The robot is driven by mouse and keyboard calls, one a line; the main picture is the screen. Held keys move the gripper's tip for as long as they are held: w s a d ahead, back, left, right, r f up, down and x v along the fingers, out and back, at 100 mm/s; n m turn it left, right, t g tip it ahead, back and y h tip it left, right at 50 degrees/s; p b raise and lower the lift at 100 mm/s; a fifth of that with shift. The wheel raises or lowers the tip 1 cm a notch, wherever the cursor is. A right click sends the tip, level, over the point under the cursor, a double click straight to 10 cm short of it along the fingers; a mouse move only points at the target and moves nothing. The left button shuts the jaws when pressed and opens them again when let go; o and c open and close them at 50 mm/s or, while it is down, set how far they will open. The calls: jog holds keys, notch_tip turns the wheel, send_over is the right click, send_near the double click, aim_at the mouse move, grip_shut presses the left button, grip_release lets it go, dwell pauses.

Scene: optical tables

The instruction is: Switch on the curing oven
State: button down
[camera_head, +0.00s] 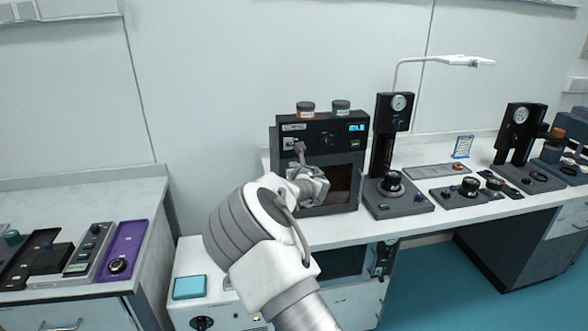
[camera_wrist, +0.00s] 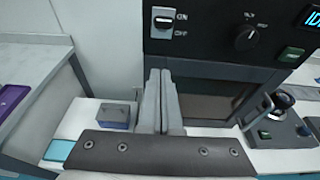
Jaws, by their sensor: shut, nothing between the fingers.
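The curing oven (camera_head: 354,173) is a dark box with a window door on the bench. Its control panel has a lit blue display (camera_head: 356,127), which reads "ID" where visible in the wrist view (camera_wrist: 313,17). The power switch (camera_wrist: 163,22) is a dark lever on a white plate at the panel's left, marked ON above and OFF below. I cannot tell its position for certain. My gripper (camera_wrist: 160,73) is shut and empty, its fingertips just below the switch in the wrist view. In the head view my gripper (camera_head: 299,147) is before the oven's left front; any contact is unclear.
The panel also has a round dial (camera_wrist: 246,38) and a green button (camera_wrist: 291,54). Two small jars (camera_head: 306,108) (camera_head: 341,107) stand on the oven. A gauge stand (camera_head: 380,135) is close on its right. A low white cabinet (camera_head: 190,262) stands at lower left.

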jog(key=s+d+r, duration=0.1)
jog(key=s+r, duration=0.5)
jog(key=r, duration=0.1)
jog(key=shift+s+d+r+b, duration=0.2)
jog(key=shift+d+b, duration=0.2)
jog(key=shift+b, duration=0.05)
